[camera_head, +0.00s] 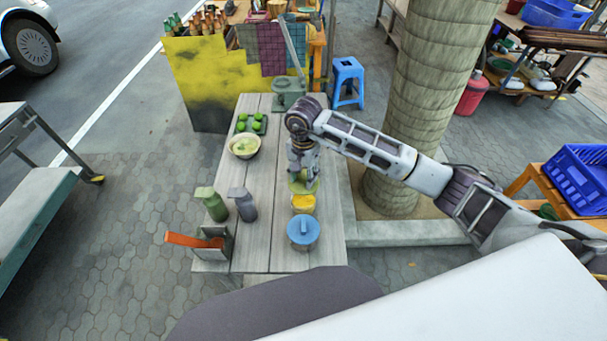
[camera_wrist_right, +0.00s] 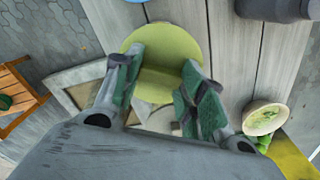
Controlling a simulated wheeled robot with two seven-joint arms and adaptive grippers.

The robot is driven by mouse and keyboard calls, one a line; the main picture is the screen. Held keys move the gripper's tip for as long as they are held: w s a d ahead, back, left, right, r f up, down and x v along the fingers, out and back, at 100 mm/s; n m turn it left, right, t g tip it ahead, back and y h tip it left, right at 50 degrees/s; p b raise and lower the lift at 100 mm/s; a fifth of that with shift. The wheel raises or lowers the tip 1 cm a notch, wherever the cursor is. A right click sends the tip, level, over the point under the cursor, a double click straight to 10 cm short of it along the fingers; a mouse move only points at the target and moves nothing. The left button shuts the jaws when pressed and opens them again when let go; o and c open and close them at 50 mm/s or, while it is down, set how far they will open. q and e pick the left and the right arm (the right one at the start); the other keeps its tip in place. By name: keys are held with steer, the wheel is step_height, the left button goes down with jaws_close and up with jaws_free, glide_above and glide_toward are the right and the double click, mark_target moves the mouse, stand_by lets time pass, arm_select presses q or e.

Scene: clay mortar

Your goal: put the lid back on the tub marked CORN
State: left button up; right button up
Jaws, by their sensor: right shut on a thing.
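My right gripper (camera_head: 303,177) is over the near right part of the table, shut on a yellow-green round lid (camera_head: 304,187). In the right wrist view the lid (camera_wrist_right: 168,52) lies between the two fingers of the gripper (camera_wrist_right: 160,72). Just in front of the lid in the head view is a tub with yellow contents or a yellow top (camera_head: 303,203). I cannot read any marking on it. A tub with a blue lid (camera_head: 303,231) stands nearer to me. My left gripper is not in view.
The grey plank table (camera_head: 273,258) also bears a bowl (camera_head: 244,146), green fruits on a tray (camera_head: 250,123), a green bottle (camera_head: 212,204), a grey bottle (camera_head: 243,204) and a holder with an orange handle (camera_head: 194,241). A thick column (camera_head: 432,80) stands right of the table.

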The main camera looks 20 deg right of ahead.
mark_target(304, 185)
steer(key=shift+f, duration=0.7)
steer(key=shift+f+b, duration=0.65)
steer(key=shift+f, duration=0.35)
steer(key=shift+f+b, duration=0.65)
steer(key=shift+f, duration=0.15)
steer(key=shift+f+b, duration=0.35)
steer(key=shift+f, duration=0.1)
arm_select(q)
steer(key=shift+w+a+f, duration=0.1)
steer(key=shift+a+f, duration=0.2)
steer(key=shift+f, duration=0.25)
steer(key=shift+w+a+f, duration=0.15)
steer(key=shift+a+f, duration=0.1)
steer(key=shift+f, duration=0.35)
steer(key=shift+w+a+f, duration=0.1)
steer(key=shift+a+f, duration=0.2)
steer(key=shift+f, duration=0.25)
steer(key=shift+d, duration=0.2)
